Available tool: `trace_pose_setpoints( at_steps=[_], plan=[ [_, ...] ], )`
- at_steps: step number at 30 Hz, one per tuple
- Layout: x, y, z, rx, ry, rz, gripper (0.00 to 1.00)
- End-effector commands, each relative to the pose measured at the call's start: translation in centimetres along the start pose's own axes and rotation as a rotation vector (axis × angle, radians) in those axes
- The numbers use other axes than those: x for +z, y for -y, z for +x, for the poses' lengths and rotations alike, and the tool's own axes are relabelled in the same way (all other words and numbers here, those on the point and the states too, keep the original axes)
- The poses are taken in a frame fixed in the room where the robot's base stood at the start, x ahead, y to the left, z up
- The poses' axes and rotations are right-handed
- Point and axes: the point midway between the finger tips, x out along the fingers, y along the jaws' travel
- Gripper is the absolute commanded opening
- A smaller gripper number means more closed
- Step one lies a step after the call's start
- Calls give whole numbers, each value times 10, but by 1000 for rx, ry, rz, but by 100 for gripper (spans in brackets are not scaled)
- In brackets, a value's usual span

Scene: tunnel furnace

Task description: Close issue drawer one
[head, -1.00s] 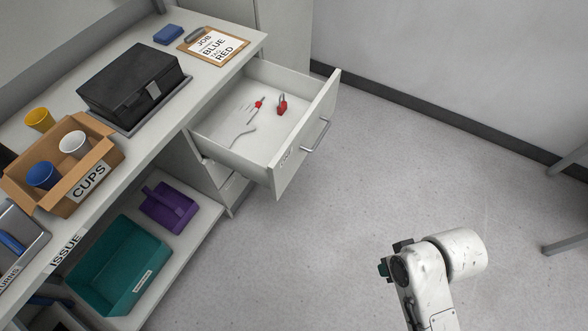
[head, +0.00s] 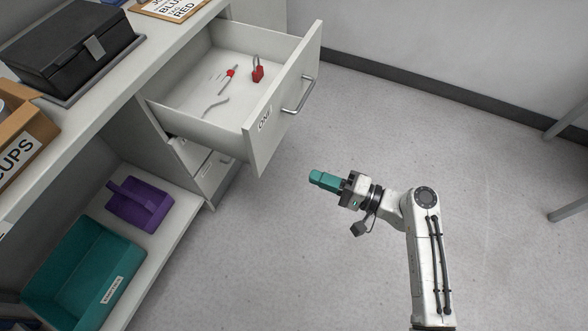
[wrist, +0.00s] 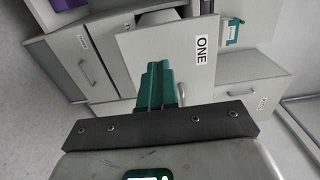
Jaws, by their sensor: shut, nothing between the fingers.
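Issue drawer one (head: 262,140) is pulled open from the white counter, its front marked ONE and fitted with a metal bar handle (head: 299,97). Inside lie a red padlock (head: 257,70), a red-tagged item (head: 231,73) and a bent wire-like piece. My gripper (head: 316,177), with teal fingers, is shut and empty. In the head view it is in front of and below the drawer front, apart from it. In the wrist view the teal fingers (wrist: 158,84) overlap the drawer front (wrist: 170,50), beside the ONE label, and hide part of the handle.
On the counter are a black box (head: 70,50), a clipboard (head: 170,8) and a carton marked CUPS (head: 22,135). The floor (head: 290,260) around my arm is clear. Metal legs (head: 570,208) stand at right.

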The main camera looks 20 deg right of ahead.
Motion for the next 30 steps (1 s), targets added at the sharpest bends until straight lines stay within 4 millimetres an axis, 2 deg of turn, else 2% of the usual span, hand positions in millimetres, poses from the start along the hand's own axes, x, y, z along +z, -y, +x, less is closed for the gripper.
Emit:
trace_pose_setpoints(
  at_steps=[18, 24, 30],
  plan=[
    [2, 1, 110, 2, 6, -2, 0],
    [2, 0, 129, 3, 5, -2, 0],
    [2, 0, 134, 3, 3, -2, 0]
  ],
)
